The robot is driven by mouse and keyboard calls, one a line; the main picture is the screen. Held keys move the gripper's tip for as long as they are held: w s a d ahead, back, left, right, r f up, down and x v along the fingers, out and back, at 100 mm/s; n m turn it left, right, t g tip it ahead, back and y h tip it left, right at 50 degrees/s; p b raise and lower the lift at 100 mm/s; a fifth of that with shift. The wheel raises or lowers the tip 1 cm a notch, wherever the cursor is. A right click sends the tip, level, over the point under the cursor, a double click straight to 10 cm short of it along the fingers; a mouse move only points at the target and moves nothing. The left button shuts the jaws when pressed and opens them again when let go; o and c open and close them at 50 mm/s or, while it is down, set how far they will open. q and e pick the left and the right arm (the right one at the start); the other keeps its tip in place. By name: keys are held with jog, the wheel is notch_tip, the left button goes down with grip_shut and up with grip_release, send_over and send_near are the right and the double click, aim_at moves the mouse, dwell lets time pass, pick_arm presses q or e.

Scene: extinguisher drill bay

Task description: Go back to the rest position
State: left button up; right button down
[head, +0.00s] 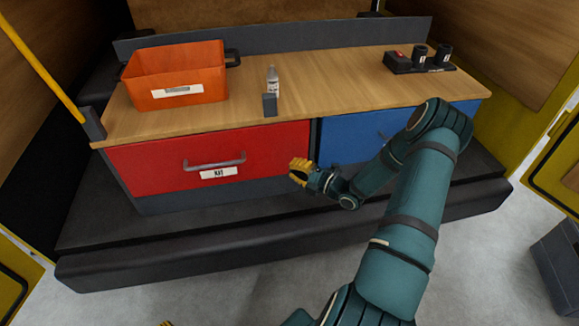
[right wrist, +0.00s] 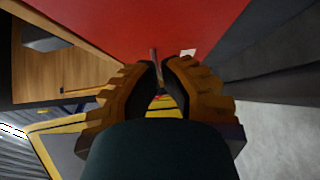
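My right gripper (head: 299,171) is in front of the gap between the red drawer and the blue drawer, near the red drawer's right end. Its yellow fingers look shut and empty; in the right wrist view the fingertips (right wrist: 161,68) are close together with a thin gap. The grey handle (head: 215,162) of the red drawer (head: 150,165) is to its left, apart from it. The handle also shows beyond the fingertips in the right wrist view (right wrist: 154,53). Only a yellow bit of my left gripper (head: 168,323) shows at the bottom edge; the rest is out of view.
On the wooden counter (head: 325,85) stand an orange bin (head: 200,70), a clear bottle (head: 272,80) behind a small grey block (head: 270,105), and a black holder (head: 405,66) with dark cups. The blue drawer (head: 345,140) is shut. A dark ledge (head: 150,245) runs below.

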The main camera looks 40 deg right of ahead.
jog(key=v, duration=0.6)
jog(key=shift+s+d+p, duration=0.2)
jog(key=shift+s+p, duration=0.1)
jog(key=shift+s, duration=0.05)
jog(key=shift+f, duration=0.1)
jog(key=w+a+f+m+g, duration=0.35)
jog(key=a+m, duration=0.25)
jog(key=a, duration=0.4)
jog(key=w+a+f+m+g, duration=0.3)
jog(key=w+a+m, duration=0.25)
jog(key=a, duration=0.45)
jog(key=s+a+f+m+g, duration=0.2)
jog(key=s+a+m+g, duration=0.7)
jog(key=s+a, duration=0.6)
jog(key=a+m, duration=0.2)
jog(key=a, duration=0.1)
jog(key=shift+f+h, duration=0.15)
jog(key=shift+h, duration=0.15)
jog(key=shift+s+a, duration=0.1)
jog(key=shift+a, duration=0.05)
